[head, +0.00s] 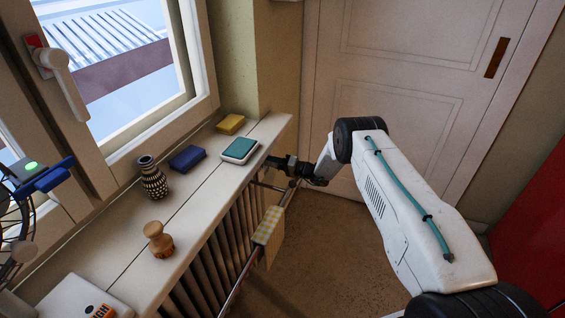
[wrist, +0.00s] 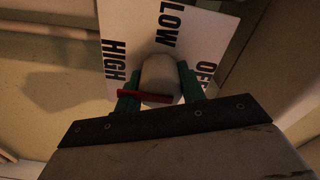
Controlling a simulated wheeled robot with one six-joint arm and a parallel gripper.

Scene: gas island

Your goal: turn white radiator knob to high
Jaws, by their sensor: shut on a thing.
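The white radiator knob (wrist: 160,75) sits between the two green fingers of my gripper (wrist: 158,88) in the wrist view, and the fingers are shut on it. A red bar (wrist: 145,96) lies across the knob, with its left end near the left finger. Behind the knob is a white dial plate (wrist: 205,25) marked HIGH at left, LOW at top and OFF at right. Which mark the knob points to is hard to tell. In the head view my gripper (head: 279,162) is at the far end of the radiator, under the sill; the knob is hidden there.
The radiator (head: 205,260) runs under a window sill (head: 200,207). On the sill are a patterned vase (head: 152,178), a wooden piece (head: 158,240), a teal-topped box (head: 240,150), and blue (head: 187,158) and yellow (head: 231,124) items. A checked cloth (head: 268,232) hangs on a rail.

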